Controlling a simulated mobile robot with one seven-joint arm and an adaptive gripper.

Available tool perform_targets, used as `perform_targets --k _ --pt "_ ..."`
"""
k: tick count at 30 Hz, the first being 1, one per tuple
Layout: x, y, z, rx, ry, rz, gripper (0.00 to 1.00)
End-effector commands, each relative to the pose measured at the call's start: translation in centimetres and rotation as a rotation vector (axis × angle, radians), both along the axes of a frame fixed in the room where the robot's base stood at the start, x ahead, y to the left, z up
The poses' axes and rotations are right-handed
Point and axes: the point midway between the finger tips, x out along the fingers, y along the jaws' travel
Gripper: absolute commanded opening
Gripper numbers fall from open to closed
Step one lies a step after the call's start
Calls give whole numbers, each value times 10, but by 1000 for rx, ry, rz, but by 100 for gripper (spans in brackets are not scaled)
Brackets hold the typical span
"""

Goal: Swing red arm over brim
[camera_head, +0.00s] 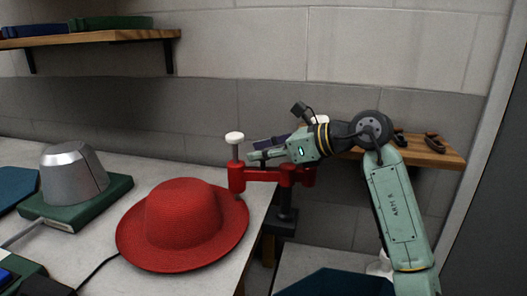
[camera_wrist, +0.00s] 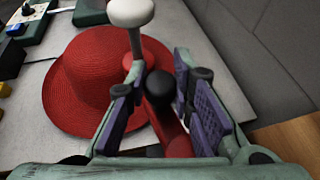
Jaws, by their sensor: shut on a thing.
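The red hat (camera_head: 182,212) lies on the grey table, its wide brim (camera_head: 140,250) flat around the crown; it also shows in the wrist view (camera_wrist: 85,65). The red arm (camera_head: 262,174) runs from its dark post (camera_head: 287,205) at the table edge toward the hat's right side. Its free end carries an upright rod with a white knob (camera_head: 234,137), by the brim's far right edge; the exact overlap is unclear. My gripper (camera_head: 256,156) is at the red arm, with its purple pads either side of the arm's black knob (camera_wrist: 160,84). Part of the arm is hidden by my fingers.
A silver hat form (camera_head: 73,172) on a green base (camera_head: 75,208) stands left of the hat. A wooden shelf (camera_head: 428,151) with dark hooks is behind my arm. A wall shelf (camera_head: 90,38) is at upper left. The grey wall is close behind.

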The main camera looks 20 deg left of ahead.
Motion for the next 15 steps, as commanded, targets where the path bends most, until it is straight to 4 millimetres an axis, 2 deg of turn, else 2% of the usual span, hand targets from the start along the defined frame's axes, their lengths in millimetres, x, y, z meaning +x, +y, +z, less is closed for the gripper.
perform_targets --k 6,15 --pt "-5 -2 1 1 0 98 0" --pt "-8 -3 1 1 0 149 0"
